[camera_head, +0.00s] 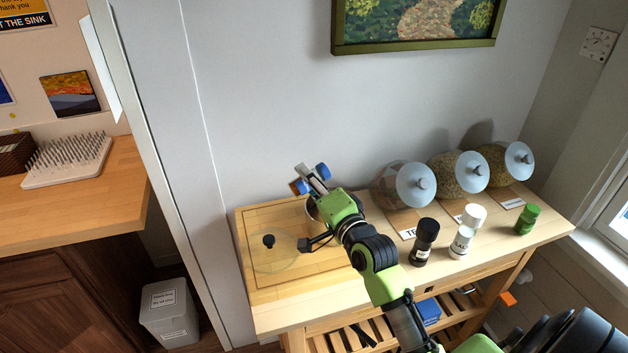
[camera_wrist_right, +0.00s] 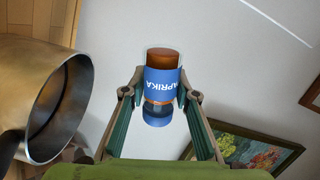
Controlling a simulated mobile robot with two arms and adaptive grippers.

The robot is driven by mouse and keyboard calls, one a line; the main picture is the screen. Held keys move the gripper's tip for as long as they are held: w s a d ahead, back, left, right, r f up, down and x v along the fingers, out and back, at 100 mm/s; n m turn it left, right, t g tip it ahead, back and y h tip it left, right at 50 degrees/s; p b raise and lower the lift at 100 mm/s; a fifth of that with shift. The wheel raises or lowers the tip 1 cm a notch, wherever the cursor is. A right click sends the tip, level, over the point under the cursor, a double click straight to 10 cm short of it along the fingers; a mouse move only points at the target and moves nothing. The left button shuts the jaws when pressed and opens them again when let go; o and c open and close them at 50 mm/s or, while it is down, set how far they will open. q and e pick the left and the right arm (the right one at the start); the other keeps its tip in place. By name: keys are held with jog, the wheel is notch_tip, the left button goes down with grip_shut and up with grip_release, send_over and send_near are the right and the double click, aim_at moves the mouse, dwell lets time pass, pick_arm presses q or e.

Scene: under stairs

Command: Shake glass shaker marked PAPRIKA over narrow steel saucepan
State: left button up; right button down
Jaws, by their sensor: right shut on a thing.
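The paprika shaker (camera_wrist_right: 162,80) has a blue PAPRIKA label, a brown end and a blue end. My right gripper (camera_wrist_right: 155,106) is shut on it, one finger on each side. In the head view the shaker (camera_head: 322,171) lies tilted across my right gripper (camera_head: 311,179), brown end to the left. The steel saucepan (camera_wrist_right: 75,95) shows its open rim at the left of the wrist view, beside the shaker. In the head view the saucepan (camera_head: 312,210) is mostly hidden behind my right gripper and arm. My left gripper is not in view.
A glass lid (camera_head: 285,262) with a black knob lies on the wooden board. A black shaker (camera_head: 424,242), white shakers (camera_head: 461,242) and a green shaker (camera_head: 527,219) stand to the right. Large glass jars (camera_head: 395,186) line the wall. A framed painting (camera_head: 415,22) hangs above.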

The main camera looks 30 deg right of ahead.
jog(key=m, duration=0.2)
jog(key=r+m, duration=0.1)
jog(key=m, duration=0.1)
jog(key=shift+a+m, duration=0.1)
jog(key=shift+m, duration=0.2)
jog(key=r+m+p, duration=0.1)
jog(key=m, duration=0.1)
jog(key=m+p, duration=0.1)
jog(key=p, duration=0.1)
jog(key=shift+d+r+m+p, duration=0.3)
jog(key=shift+r+m, duration=0.05)
jog(key=shift+m, duration=0.05)
jog(key=shift+d+r+m+p, duration=0.2)
jog(key=shift+r+m+p, duration=0.1)
jog(key=shift+m+p, duration=0.75)
jog(key=shift+r+p, duration=1.5)
jog(key=shift+p, duration=0.2)
jog(key=shift+f, duration=0.15)
